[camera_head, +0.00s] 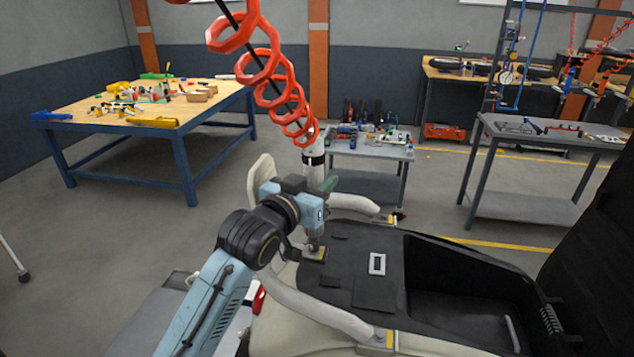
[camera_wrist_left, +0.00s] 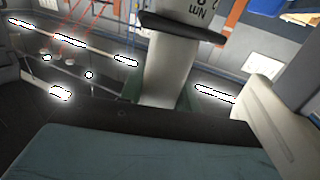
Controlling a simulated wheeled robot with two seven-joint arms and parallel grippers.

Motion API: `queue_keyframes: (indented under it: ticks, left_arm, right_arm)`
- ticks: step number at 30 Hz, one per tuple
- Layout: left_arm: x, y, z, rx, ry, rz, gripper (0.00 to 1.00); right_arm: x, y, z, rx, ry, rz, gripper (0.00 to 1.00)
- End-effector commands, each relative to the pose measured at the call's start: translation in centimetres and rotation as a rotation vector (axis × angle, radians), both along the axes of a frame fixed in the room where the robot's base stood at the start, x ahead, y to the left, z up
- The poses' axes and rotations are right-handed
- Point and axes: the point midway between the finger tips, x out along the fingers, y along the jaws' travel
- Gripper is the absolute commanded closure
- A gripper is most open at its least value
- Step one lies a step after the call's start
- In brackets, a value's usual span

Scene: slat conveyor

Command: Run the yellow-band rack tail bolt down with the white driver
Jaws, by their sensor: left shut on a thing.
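The white driver (camera_head: 313,168) hangs upright below a red coiled hose in the head view, with a black band near its top. My left gripper (camera_head: 318,188) is shut around its body. The driver's lower end points down over the rear of the scooter's black seat area, near a small dark plate with a yellowish edge (camera_head: 316,254). In the wrist view the white driver (camera_wrist_left: 172,70) stands between the fingers. A yellow band (camera_head: 389,338) marks the near cream rack tube (camera_head: 318,314). The bolt is hidden or too small to make out. My right gripper is not in view.
The scooter's open black compartment (camera_head: 460,290) lies to the right of the driver. The red coiled hose (camera_head: 258,75) hangs above the arm. A grey cart (camera_head: 366,150) with tools stands behind, and a wooden bench (camera_head: 90,112) stands at the left.

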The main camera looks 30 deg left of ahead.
Motion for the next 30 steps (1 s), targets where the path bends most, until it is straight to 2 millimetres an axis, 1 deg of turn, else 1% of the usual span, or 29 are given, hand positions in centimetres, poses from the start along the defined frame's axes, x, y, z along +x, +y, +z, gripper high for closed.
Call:
queue_keyframes:
  ticks: [14, 30]
  left_arm:
    - [0.1, 0.0, 0.1, -0.001, 0.004, 0.001, 1.0]
    - [0.1, 0.1, 1.1, -0.001, 0.003, 0.001, 1.0]
  right_arm:
    - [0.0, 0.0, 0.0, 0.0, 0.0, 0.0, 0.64]
    - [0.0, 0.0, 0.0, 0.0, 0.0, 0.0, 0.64]
